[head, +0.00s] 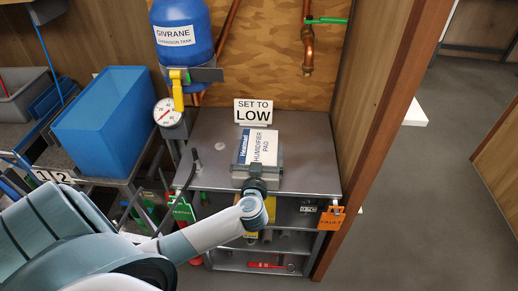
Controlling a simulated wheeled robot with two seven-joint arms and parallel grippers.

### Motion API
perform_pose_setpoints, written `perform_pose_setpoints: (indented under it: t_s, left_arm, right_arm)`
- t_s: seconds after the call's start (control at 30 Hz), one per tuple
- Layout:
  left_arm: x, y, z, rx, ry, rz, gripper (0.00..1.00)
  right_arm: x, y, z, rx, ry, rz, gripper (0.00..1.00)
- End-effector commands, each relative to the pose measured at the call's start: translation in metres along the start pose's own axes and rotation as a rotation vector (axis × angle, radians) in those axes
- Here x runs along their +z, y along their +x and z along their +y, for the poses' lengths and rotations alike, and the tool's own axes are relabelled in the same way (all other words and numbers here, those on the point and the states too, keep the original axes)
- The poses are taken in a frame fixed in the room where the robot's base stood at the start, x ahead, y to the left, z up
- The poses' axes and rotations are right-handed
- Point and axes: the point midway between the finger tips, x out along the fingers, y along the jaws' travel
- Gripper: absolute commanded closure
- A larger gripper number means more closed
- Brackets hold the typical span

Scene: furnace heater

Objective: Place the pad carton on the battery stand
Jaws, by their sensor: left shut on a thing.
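The pad carton (262,146) is a white box with a blue end, labelled "HUMIDIFIER PAD". It is at the top of the grey shelf unit (312,165); I cannot tell whether it rests there or is held just above. My left gripper (258,171) is shut on the carton's near end, and the jaws hide part of that end. No label marks a battery stand, so I cannot tell for sure which thing it is. My right gripper is not in view.
A "SET TO LOW" sign (253,111) stands behind the carton. A blue expansion tank (182,30) and gauge (167,112) are at the back left. A blue bin (105,120) stands on the left. A wooden post (385,120) bounds the right. Green (182,211) and orange tags (331,218) hang in front.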

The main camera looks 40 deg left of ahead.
Motion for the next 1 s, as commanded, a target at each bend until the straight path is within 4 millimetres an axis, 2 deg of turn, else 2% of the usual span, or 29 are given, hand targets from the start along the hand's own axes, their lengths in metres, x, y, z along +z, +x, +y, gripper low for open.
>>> perform_pose_setpoints:
  t_s: [0.1, 0.13, 0.17, 0.6, 0.77, 1.0]
  left_arm:
    - [0.001, 0.0, 0.0, 0.0, 0.0, 0.0, 0.38]
    - [0.002, 0.0, 0.0, 0.0, -0.001, -0.001, 0.06]
    - [0.002, 0.0, 0.0, 0.0, -0.001, -0.001, 0.0]
    - [0.0, -0.002, 0.0, 0.0, 0.001, -0.001, 0.0]
    - [0.0, -0.021, 0.0, 0.0, 0.001, -0.002, 0.0]
    - [0.0, -0.064, 0.0, 0.001, 0.0, -0.003, 0.0]
  right_arm:
    - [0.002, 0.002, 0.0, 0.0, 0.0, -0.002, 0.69]
    - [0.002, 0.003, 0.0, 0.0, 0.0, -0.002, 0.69]
    - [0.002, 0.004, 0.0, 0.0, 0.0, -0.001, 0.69]
    - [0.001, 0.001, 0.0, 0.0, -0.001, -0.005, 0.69]
    - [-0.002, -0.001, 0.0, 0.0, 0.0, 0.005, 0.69]
    - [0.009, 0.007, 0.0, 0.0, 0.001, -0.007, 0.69]
